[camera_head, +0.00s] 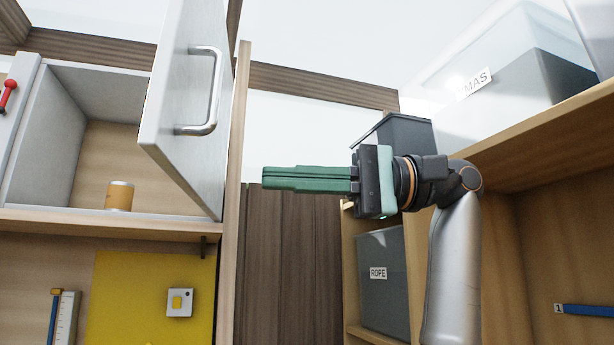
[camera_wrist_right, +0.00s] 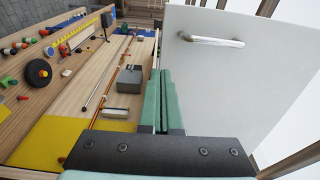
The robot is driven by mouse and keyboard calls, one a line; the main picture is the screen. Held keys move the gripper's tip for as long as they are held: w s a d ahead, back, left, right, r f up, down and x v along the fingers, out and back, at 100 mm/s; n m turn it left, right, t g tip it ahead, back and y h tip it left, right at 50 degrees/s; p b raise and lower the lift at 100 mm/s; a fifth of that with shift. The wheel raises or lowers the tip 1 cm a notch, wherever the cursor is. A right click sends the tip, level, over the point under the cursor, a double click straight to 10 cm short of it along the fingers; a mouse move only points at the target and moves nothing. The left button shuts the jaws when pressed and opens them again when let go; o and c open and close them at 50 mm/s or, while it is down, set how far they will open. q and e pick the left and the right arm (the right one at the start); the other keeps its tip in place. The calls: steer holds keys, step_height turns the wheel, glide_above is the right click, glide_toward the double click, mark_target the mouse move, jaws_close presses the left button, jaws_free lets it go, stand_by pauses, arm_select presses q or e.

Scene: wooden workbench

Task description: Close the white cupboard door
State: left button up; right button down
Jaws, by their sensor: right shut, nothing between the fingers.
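The white cupboard door (camera_head: 185,120) stands open in the head view, swung out to the right of the cupboard opening (camera_head: 110,150). A metal bar handle (camera_head: 212,92) is on the door's visible face. My right gripper (camera_head: 265,180) has shut green fingers that point left, to the right of the door. In the wrist view the door (camera_wrist_right: 245,80) and its handle (camera_wrist_right: 210,40) are to the right of the shut fingers (camera_wrist_right: 163,75). The gripper holds nothing. I cannot tell whether it touches the door. My left gripper is out of view.
A small orange can (camera_head: 119,196) stands inside the cupboard near its front edge. A wooden post (camera_head: 236,200) rises beside the door. Shelves with a grey "ROPE" bin (camera_head: 382,280) and a clear box (camera_head: 490,70) are on the right. The wrist view shows a workbench with tools (camera_wrist_right: 105,80).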

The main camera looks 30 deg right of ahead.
mark_target(180, 175)
steer(key=p+x, duration=0.1)
steer(key=x, duration=0.7)
steer(key=shift+d, duration=0.1)
steer(key=shift+w+a, duration=0.2)
steer(key=shift+a, duration=0.2)
